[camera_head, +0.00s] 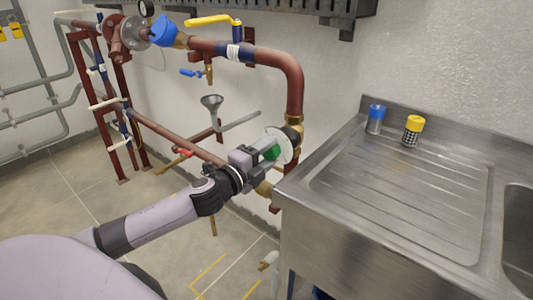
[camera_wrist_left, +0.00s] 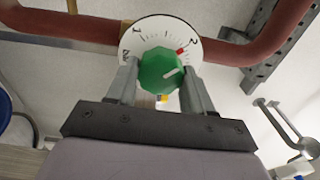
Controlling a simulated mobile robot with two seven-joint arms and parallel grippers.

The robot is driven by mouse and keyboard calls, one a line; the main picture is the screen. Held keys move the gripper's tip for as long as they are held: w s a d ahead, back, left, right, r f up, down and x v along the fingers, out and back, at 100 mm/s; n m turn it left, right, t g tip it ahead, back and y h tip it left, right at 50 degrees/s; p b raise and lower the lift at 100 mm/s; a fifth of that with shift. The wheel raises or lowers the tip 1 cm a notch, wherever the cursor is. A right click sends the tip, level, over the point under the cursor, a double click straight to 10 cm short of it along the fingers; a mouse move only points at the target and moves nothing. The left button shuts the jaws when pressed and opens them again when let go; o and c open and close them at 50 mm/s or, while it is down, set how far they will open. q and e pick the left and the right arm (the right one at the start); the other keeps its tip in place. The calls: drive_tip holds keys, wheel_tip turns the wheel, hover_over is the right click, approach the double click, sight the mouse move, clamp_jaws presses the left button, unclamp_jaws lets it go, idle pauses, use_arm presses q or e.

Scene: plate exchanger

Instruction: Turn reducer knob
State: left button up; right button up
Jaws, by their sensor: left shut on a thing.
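The reducer knob (camera_head: 271,152) is green, with a round white dial behind it, on the brass fitting of the red pipe left of the sink. My right gripper is not in view.
A steel sink counter (camera_head: 400,205) stands just right of the knob, bearing a blue-capped container (camera_head: 376,119) and a yellow-capped one (camera_head: 412,130). The red pipe (camera_head: 292,85) rises above the knob. A grey funnel (camera_head: 212,103) is left of it.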

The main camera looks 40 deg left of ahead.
use_arm(q)
drive_tip(key=o, duration=1)
drive_tip(key=shift+o, duration=0.2)
drive_tip(key=s, duration=0.7)
drive_tip(key=shift+a, duration=0.25)
